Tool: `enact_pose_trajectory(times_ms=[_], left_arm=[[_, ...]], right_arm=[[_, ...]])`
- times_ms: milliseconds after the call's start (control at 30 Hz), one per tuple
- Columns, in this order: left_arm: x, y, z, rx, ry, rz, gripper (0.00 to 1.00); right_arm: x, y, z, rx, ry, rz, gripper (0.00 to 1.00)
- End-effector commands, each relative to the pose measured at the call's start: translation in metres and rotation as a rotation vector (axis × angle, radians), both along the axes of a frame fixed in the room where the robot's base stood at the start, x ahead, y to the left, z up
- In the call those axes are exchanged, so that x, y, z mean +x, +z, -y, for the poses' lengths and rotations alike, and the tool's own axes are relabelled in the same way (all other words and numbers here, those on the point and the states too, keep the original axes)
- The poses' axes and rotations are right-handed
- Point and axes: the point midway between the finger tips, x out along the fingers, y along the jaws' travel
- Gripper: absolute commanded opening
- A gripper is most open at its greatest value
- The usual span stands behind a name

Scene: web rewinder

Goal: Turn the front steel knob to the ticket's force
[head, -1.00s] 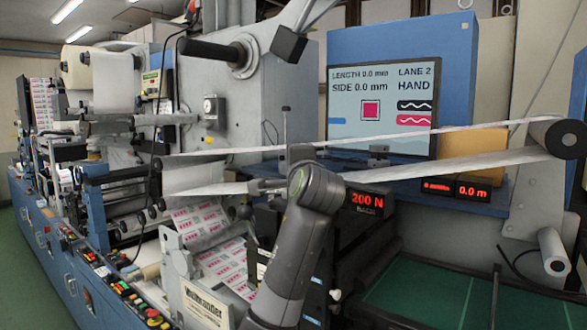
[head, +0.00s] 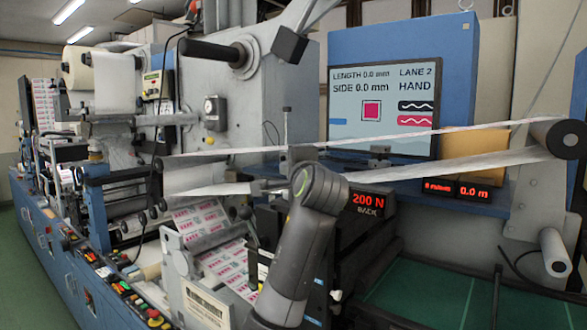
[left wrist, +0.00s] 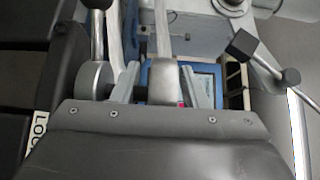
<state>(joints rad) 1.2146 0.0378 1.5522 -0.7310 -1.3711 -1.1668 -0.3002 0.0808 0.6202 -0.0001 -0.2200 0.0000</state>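I cannot make out the front steel knob for certain in the head view; my grey arm (head: 300,225) stands in front of the middle of the machine. A red readout (head: 368,202) beside the arm shows 200 N, with BACK under it. In the left wrist view, my left gripper (left wrist: 158,68) shows two grey fingers standing apart. A pale steel piece (left wrist: 164,82) shows between them, with no clear contact. A grey round part with a lever (left wrist: 95,78) lies left of the fingers. No ticket is readable. My right gripper is not in view.
A screen (head: 381,107) reads LENGTH 0.0 mm, SIDE 0.0 mm, LANE 2, HAND. White web strips (head: 450,143) run to a dark roller (head: 560,136) at right. Printed web (head: 215,250) lies left of my arm. A black block on a rod (head: 288,45) hangs above.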

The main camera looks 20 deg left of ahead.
Motion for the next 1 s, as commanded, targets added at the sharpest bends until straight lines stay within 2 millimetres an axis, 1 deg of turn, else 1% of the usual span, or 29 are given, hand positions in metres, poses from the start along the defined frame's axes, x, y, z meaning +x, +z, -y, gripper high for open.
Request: enact_pose_trajectory(times_ms=[167,267,500,700,833,1000], left_arm=[[-0.015,-0.003,0.010,-0.002,-0.003,0.005,0.40],[-0.033,-0.004,0.021,-0.004,-0.006,0.006,0.40],[-0.085,-0.005,0.052,-0.004,-0.007,0.006,0.40],[-0.123,-0.004,0.073,-0.003,-0.006,0.003,0.40],[-0.139,-0.003,0.082,-0.002,-0.003,0.000,0.40],[-0.149,-0.001,0.087,-0.001,-0.001,0.000,0.40]], right_arm=[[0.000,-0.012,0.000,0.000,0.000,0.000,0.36],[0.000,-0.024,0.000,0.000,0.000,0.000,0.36],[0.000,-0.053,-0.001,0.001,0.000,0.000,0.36],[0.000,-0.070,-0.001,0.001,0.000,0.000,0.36],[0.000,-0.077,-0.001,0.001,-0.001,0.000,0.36],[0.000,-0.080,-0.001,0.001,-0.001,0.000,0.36]])
